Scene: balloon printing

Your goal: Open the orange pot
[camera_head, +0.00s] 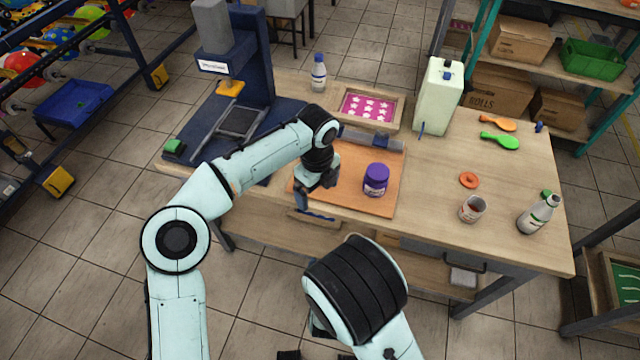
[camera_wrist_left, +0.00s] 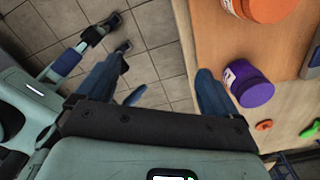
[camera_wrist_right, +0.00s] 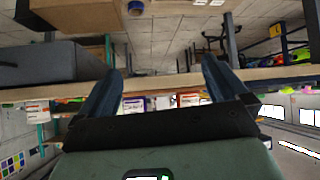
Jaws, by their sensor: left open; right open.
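The orange pot (camera_wrist_left: 265,6) is cut by the top edge of the left wrist view; the left arm hides it in the head view. A purple pot (camera_head: 376,180) with a purple lid stands upright on the orange-brown board (camera_head: 350,197); it shows in the left wrist view too (camera_wrist_left: 248,85). My left gripper (camera_head: 316,194) is open and empty near the board's front edge, left of the purple pot and apart from it. Its spread fingers show in the left wrist view (camera_wrist_left: 160,80). My right gripper (camera_wrist_right: 163,80) is open and empty, away from the pots.
A blue press (camera_head: 240,60) stands on the table's left. Behind the board are a pink star-patterned tray (camera_head: 368,107) and a pale canister (camera_head: 438,95). Right are an orange ring (camera_head: 468,180), a cup (camera_head: 473,208) and a bottle (camera_head: 538,212). Bare tabletop lies between.

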